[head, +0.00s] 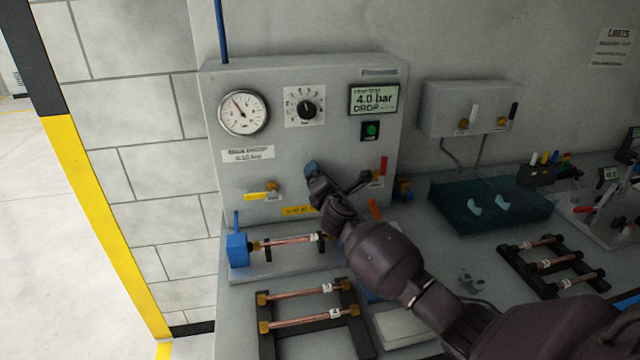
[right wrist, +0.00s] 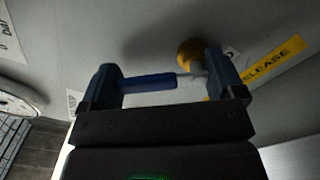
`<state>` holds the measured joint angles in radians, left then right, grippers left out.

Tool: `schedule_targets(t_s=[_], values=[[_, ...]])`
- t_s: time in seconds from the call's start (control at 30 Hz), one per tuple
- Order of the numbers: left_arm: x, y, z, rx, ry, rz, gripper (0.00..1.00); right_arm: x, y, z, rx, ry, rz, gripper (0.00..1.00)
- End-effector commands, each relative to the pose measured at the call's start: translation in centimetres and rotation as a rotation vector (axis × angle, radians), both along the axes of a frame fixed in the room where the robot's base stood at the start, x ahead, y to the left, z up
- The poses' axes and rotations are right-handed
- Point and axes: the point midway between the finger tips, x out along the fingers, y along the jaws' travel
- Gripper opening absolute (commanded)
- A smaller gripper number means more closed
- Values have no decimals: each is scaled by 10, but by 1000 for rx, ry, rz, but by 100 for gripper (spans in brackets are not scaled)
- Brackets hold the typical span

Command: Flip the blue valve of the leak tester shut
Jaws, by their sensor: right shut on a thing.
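The leak tester (head: 225,90) is a grey panel against the wall; its display (head: 374,98) reads 4.0 bar. My right gripper (head: 338,182) is at the lower part of its face, hiding the blue valve in the head view. In the right wrist view, the blue valve handle (right wrist: 150,83) lies between the fingers of my right gripper (right wrist: 166,80), which is shut on it. The valve's brass body (right wrist: 192,54) is just behind the right-hand finger. A yellow valve handle (head: 257,195) is to the left and a red one (head: 383,165) to the right. My left gripper is out of view.
Below the panel, a copper tube (head: 290,240) lies in a fixture with a blue end block (head: 238,250). In front is a black rack (head: 318,323) with tubes. A dark teal tray (head: 465,212) and another rack (head: 550,262) are to the right.

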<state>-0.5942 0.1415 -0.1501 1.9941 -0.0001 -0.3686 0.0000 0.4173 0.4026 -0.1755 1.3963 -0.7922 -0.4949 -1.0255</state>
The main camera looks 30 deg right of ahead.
Motion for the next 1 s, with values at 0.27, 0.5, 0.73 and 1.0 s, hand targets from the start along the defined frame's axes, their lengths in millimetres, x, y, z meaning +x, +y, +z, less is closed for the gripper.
schedule_targets(t_s=[0.27,0.5,0.73,1.0], values=[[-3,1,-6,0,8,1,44,-2,-7,3,245,-62,0,45],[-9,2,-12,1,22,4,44,-4,-12,4,407,-104,-1,45],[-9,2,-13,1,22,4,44,-4,-15,5,502,-129,-1,45],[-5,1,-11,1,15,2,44,-5,-17,5,541,-139,0,45]])
